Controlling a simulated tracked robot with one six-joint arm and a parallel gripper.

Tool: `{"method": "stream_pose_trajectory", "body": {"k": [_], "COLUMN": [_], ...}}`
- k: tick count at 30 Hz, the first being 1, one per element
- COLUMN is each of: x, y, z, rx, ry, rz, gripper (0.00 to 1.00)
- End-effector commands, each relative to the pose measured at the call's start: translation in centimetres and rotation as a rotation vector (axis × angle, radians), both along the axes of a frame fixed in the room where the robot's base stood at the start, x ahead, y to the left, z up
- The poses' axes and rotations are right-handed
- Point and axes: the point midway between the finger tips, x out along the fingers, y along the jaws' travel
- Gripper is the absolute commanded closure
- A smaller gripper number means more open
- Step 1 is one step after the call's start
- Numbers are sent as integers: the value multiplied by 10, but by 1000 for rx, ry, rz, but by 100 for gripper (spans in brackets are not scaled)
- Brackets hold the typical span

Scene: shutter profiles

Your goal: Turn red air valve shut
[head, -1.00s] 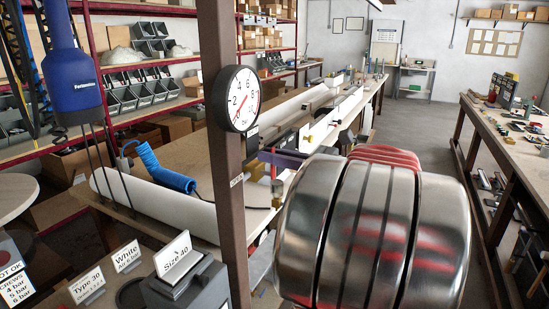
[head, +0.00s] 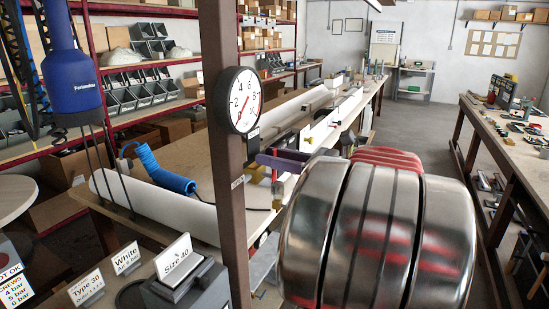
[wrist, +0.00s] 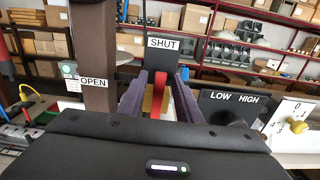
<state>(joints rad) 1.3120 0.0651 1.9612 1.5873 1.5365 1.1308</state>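The red valve lever (wrist: 160,92) points away from my wrist toward the "SHUT" label (wrist: 163,44) in the wrist view. A yellow part (wrist: 166,104) shows beside it. The "OPEN" label (wrist: 93,82) is to the left. My gripper (wrist: 163,82) has purple fingers on both sides of the red lever, with gaps showing between them, so it looks open around it.
A brown post (head: 224,190) carries a round pressure gauge (head: 239,100) near my gripper. A black unit labelled "LOW HIGH" (wrist: 235,98) sits right of the fingers. A long bench (head: 180,150) with white profiles and a blue coiled hose (head: 165,172) lies beyond.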

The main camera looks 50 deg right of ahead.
Motion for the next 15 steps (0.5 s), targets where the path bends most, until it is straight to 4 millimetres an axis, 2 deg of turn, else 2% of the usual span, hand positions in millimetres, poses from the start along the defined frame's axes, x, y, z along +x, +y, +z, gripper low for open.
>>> {"method": "stream_pose_trajectory", "body": {"k": [8,15], "x": [-11,-41], "y": [-3,-10], "z": [0,0], "rx": [-1,-1], "ry": [0,0], "rz": [-2,-2], "gripper": [69,69]}}
